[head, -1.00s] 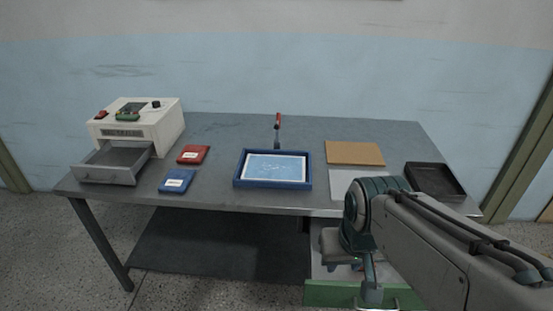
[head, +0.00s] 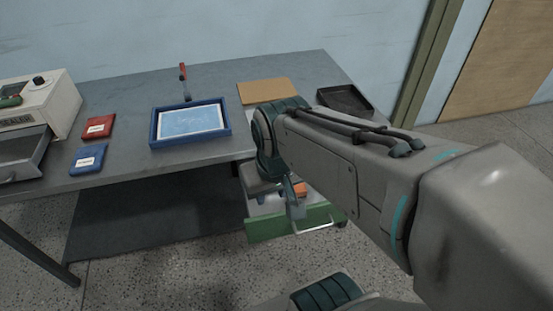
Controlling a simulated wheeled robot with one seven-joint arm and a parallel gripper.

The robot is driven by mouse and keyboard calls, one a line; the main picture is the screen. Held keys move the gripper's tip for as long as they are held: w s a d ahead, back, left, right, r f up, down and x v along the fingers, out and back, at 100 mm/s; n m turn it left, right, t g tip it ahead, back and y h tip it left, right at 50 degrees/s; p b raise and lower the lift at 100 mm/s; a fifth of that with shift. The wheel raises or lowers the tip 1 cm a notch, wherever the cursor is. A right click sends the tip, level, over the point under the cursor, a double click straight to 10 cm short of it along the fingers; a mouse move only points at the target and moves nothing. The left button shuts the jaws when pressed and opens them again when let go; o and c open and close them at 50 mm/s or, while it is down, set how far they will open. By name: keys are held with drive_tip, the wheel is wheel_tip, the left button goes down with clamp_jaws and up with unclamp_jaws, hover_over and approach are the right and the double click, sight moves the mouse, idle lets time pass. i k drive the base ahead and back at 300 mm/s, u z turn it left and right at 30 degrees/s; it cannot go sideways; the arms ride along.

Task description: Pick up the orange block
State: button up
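The orange block (head: 301,189) shows as a small orange patch inside the open drawer with a green front (head: 290,224), below the table's right part. My arm and gripper hide much of the block. My gripper (head: 295,203) hangs over the drawer, just left of the orange patch in the picture. One blue-grey finger shows; the other cannot be made out. Whether the gripper touches the block cannot be told.
On the metal table (head: 120,90) stand a blue tray (head: 226,132) with a sheet, red (head: 99,126) and blue (head: 88,158) packets, a brown board (head: 266,91), a dark tray (head: 345,101) and a white machine (head: 58,100) with its drawer open (head: 20,165).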

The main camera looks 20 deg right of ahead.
sight(301, 190)
drive_tip(key=u, duration=1.55)
drive_tip(key=i, duration=0.75)
drive_tip(key=z, duration=3.05)
